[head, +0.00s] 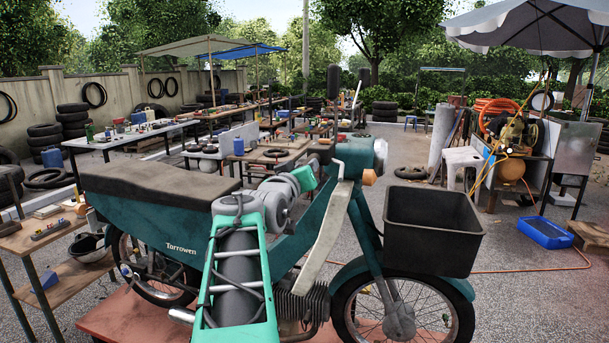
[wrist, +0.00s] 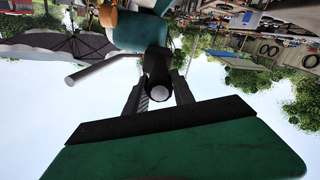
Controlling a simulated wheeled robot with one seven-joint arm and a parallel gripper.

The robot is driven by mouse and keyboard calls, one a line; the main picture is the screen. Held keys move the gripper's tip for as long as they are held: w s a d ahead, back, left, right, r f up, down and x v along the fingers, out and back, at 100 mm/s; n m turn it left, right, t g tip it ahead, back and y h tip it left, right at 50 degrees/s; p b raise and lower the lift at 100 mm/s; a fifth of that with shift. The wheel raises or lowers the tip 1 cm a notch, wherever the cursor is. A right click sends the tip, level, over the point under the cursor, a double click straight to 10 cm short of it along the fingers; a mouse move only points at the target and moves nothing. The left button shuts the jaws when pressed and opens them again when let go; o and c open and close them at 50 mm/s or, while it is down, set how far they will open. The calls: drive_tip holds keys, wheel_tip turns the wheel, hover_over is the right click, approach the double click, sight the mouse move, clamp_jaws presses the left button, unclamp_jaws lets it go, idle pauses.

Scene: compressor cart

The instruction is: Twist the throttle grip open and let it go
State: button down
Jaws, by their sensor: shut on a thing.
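A teal motorbike (head: 165,225) with a dark seat stands across the head view. In the wrist view its throttle grip (wrist: 158,75) is a black cylinder with a pale round end facing the camera. My gripper (wrist: 158,88) is shut on the throttle grip, with one dark finger on each side of it. A grey brake lever (wrist: 92,70) sticks out to the left of the grip, apart from the fingers. In the head view my arm reaches over the bike to the handlebar, and it largely hides the grip and fingers there.
A black front basket (head: 433,232) and an orange indicator (head: 369,178) are close to the handlebar. A compressor cart (head: 510,150) and a blue tray (head: 544,233) stand at right. Tables with tools fill the left and back.

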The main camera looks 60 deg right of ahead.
drive_tip(key=shift+n, duration=0.4)
drive_tip(key=c, duration=1.1)
unclamp_jaws()
drive_tip(key=a, duration=0.2)
drive_tip(key=a+b, duration=0.1)
drive_tip(key=a, duration=0.2)
drive_tip(key=s+a+b, duration=0.1)
drive_tip(key=a, duration=0.1)
drive_tip(key=shift+s+a, duration=0.1)
drive_tip(key=shift+a, duration=0.25)
